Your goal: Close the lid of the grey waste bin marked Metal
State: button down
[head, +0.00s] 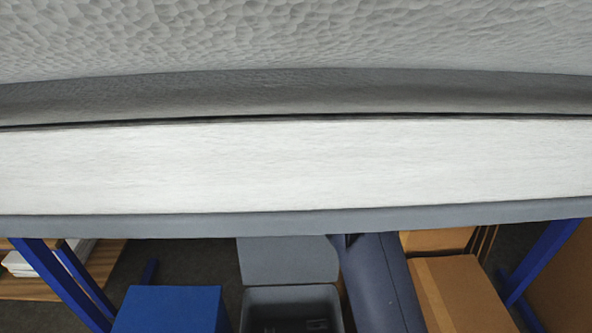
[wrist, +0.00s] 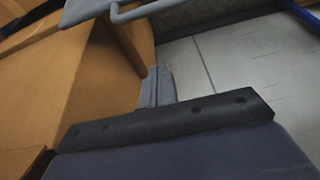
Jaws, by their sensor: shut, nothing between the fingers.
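The grey bin (head: 291,291) stands on the floor below the white table, its lower part cut off by the frame edge. Its lid (head: 288,260) is open, raised at the bin's far side. No Metal marking is readable. In the wrist view a grey panel with a bar-shaped handle (wrist: 140,12) shows at the top; it may be part of the bin lid, but I cannot tell. My gripper (wrist: 163,74) is shut and empty, pointing past a cardboard box, apart from the panel. In the head view my gripper is hidden; my arm runs right of the bin.
A white table (head: 290,165) with blue legs spans the head view above the bin. A blue box (head: 170,308) stands left of the bin. Cardboard boxes (head: 462,292) stand to the right. In the wrist view a cardboard box (wrist: 85,75) is close at left; tiled floor (wrist: 230,60) is clear at right.

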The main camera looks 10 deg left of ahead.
notch_tip(320, 180, down, 9)
jog(key=s, duration=0.1)
jog(key=shift+r+b, duration=0.15)
jog(key=shift+b, duration=0.2)
dwell(0.4)
jog(key=shift+s+d, duration=0.15)
dwell(0.3)
